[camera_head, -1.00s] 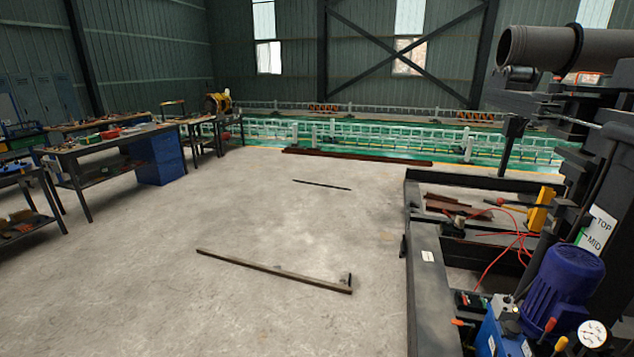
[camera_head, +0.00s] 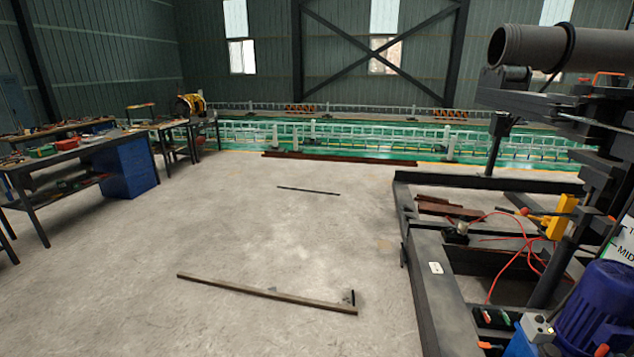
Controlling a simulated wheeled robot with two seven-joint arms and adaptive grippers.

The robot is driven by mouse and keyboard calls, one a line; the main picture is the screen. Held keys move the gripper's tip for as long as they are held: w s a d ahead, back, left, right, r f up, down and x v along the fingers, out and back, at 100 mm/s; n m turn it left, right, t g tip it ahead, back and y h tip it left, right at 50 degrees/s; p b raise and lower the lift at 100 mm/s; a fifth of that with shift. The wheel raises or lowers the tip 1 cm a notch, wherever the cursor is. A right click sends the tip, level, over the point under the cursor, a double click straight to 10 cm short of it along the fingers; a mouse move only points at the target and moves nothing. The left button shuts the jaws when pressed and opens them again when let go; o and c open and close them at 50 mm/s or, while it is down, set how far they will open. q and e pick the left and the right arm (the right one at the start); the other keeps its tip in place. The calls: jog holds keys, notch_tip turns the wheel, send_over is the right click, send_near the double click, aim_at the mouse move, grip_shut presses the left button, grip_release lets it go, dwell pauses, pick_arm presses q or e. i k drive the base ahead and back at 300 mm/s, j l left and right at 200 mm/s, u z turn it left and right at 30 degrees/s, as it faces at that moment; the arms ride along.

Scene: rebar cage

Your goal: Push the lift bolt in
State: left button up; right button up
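Neither of my grippers is in view. I cannot pick out the lift bolt for certain. At the right stands a dark steel machine frame (camera_head: 433,300) with a large grey pipe (camera_head: 530,46) held high on it. A yellow part (camera_head: 562,216) sits on the machine, with a red cable (camera_head: 497,283) near it. A white label reading MID (camera_head: 622,250) is cut off by the right edge. A blue motor (camera_head: 600,308) is at the lower right.
A long bar (camera_head: 265,292) and a shorter bar (camera_head: 308,190) lie on the concrete floor. Workbenches (camera_head: 70,147) with a blue cabinet (camera_head: 133,168) stand at the left. Low railings (camera_head: 350,136) run along the back. The middle floor is mostly clear.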

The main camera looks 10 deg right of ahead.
aim_at(524, 211)
jog(key=i+z, duration=0.25)
jog(key=i, duration=0.15)
jog(key=i+j+z, duration=0.1)
jog(key=i+z, duration=0.2)
jog(key=i, duration=0.15)
jog(key=i+z, duration=0.2)
jog(key=i, duration=0.6)
jog(key=i+z, duration=0.2)
jog(key=i, duration=0.6)
jog(key=i+z, duration=0.35)
jog(key=i+j+z, duration=0.1)
jog(key=i+z, duration=0.25)
jog(key=i+l+z, duration=0.1)
jog(key=i+z, duration=0.45)
jog(key=i, duration=0.05)
